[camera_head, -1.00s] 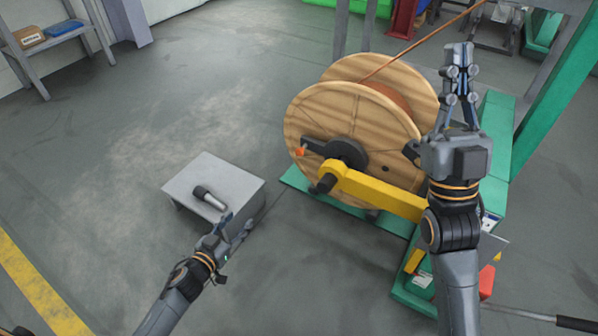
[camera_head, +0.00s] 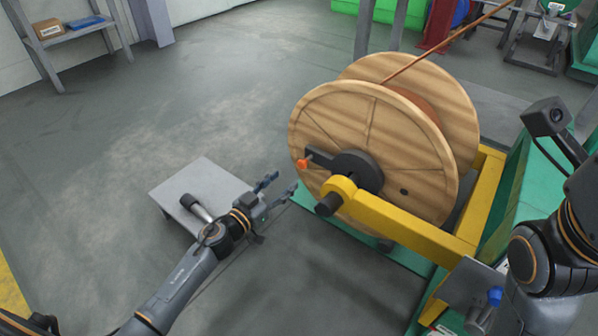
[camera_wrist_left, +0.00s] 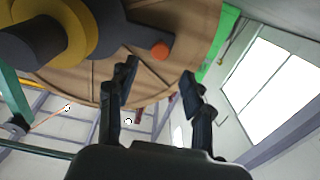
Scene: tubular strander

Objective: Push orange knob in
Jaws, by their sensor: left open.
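The orange knob (camera_head: 302,164) sits at the end of a black arm on the hub of a large wooden spool (camera_head: 375,150). In the left wrist view the knob (camera_wrist_left: 160,50) shows beyond my fingers, between them and higher in the picture. My left gripper (camera_head: 281,186) is open and empty, to the left of the knob and a little lower, apart from it. It also shows in the left wrist view (camera_wrist_left: 160,80). My right arm is at the right edge of the head view; its fingers are not clearly visible.
A yellow arm (camera_head: 405,225) with a black round end holds the spool's hub. A small grey table (camera_head: 225,180) with a dark and silver cylindrical tool (camera_head: 198,207) stands at left, under my left arm. Open floor lies behind the table.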

